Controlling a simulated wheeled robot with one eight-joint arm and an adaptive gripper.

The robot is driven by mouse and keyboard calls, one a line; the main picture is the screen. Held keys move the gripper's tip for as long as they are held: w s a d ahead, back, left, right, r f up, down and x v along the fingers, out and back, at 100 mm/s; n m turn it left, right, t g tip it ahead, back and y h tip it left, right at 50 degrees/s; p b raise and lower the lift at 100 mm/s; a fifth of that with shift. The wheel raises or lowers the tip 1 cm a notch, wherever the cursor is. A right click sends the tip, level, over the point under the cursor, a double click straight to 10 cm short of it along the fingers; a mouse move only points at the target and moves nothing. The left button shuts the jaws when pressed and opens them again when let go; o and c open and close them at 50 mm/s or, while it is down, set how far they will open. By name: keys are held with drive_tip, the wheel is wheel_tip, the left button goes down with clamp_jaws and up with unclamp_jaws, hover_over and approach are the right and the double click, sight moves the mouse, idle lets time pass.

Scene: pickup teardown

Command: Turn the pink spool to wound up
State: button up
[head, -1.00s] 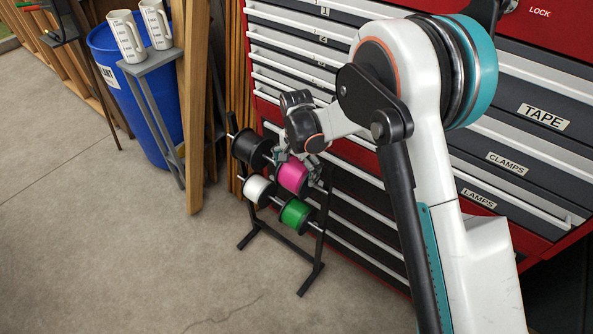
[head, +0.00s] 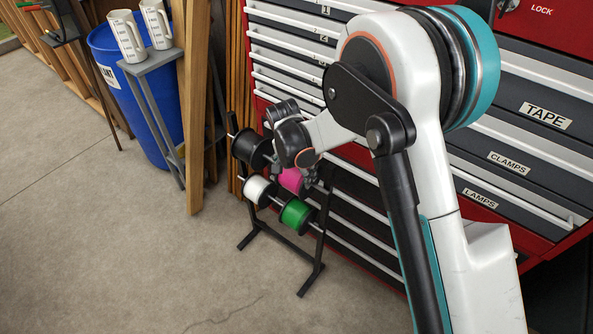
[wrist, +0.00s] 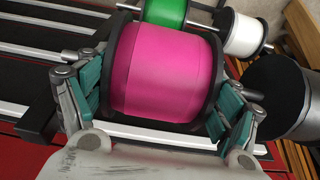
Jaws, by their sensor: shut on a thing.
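The pink spool (head: 292,180) sits on the upper bar of a black rack (head: 317,268), partly hidden behind my gripper in the head view. In the wrist view the pink spool (wrist: 165,70) fills the middle, with dark flanges at both ends. My gripper (wrist: 160,118) has a teal-padded finger against each end of the spool and is shut on it. In the head view my gripper (head: 300,180) is at the rack's upper row, its fingers mostly hidden by the wrist.
A black spool (head: 251,148) shares the upper bar; white (head: 258,188) and green (head: 296,214) spools are on the lower bar. A red tool chest (head: 505,215) stands close behind the rack. A wooden post (head: 196,110) and a blue bin (head: 140,95) are left. The floor in front is clear.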

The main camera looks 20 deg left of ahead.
sight(287, 185)
drive_tip(key=t, duration=0.1)
drive_tip(key=s+f+t+h+b, duration=0.1)
drive_tip(key=shift+a+t, duration=0.25)
drive_tip(key=shift+t, duration=0.05)
drive_tip(key=t, duration=0.1)
drive_tip(key=t+h, duration=0.1)
drive_tip(key=t+b, duration=0.1)
drive_tip(key=shift+s+a+f, duration=0.15)
drive_tip(key=shift+s+f, duration=0.2)
drive_tip(key=t, duration=0.1)
drive_tip(key=f+t+h, duration=0.1)
drive_tip(key=t, duration=0.1)
drive_tip(key=t+h, duration=0.1)
drive_tip(key=t, duration=0.1)
drive_tip(key=shift+s+a+f, duration=0.1)
drive_tip(key=shift+s+f, duration=0.15)
drive_tip(key=shift+f, duration=0.1)
drive_tip(key=shift+t+h, duration=0.3)
drive_tip(key=shift+t, duration=0.1)
drive_tip(key=o, duration=1)
drive_tip(key=v, duration=1.2)
